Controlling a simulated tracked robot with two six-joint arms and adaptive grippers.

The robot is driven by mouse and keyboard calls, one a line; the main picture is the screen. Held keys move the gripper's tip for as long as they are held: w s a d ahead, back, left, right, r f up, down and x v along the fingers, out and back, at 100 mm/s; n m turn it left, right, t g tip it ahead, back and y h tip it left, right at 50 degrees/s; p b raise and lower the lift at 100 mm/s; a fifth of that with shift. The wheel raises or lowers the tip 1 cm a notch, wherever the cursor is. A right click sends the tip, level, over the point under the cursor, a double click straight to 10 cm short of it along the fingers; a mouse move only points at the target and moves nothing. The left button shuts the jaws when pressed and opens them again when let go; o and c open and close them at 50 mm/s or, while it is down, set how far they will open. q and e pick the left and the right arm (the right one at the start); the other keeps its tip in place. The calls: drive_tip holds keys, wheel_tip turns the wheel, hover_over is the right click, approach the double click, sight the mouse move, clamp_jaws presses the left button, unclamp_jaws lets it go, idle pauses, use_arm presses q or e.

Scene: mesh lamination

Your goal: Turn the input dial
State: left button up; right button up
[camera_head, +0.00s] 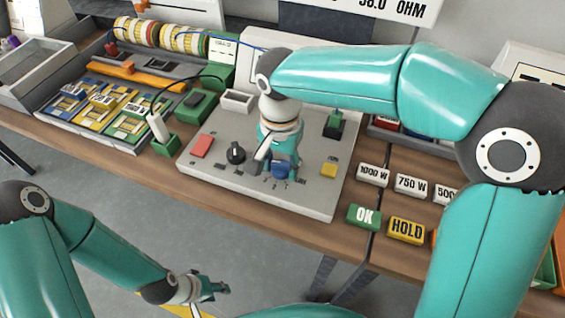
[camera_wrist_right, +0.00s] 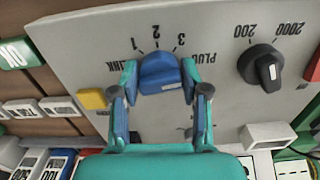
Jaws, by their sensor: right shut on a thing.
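The blue dial (camera_head: 281,171) sits on the front of the grey panel (camera_head: 215,172). In the right wrist view the blue dial (camera_wrist_right: 160,73) has the marks 1, 2 and 3 around its upper side. I cannot tell exactly which mark it points at. My right gripper (camera_wrist_right: 160,78) is shut on the blue dial, with one finger on each side of it. In the head view my right gripper (camera_head: 277,166) comes down over the panel and partly hides the dial. My left gripper (camera_head: 212,288) hangs low in front of the table, empty, and is too small to judge.
A black dial (camera_head: 236,152) marked 200 and 2000 (camera_wrist_right: 262,67), a red block (camera_head: 202,146) and a yellow block (camera_head: 329,170) are on the panel. A parts tray (camera_head: 117,144) is at left.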

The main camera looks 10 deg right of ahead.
sight(282, 163)
drive_tip(key=o, duration=1.1)
drive_tip(key=shift+r, duration=0.15)
wheel_tip(282, 163, up, 12)
drive_tip(key=shift+d+f, duration=0.1)
drive_tip(key=shift+f, duration=0.1)
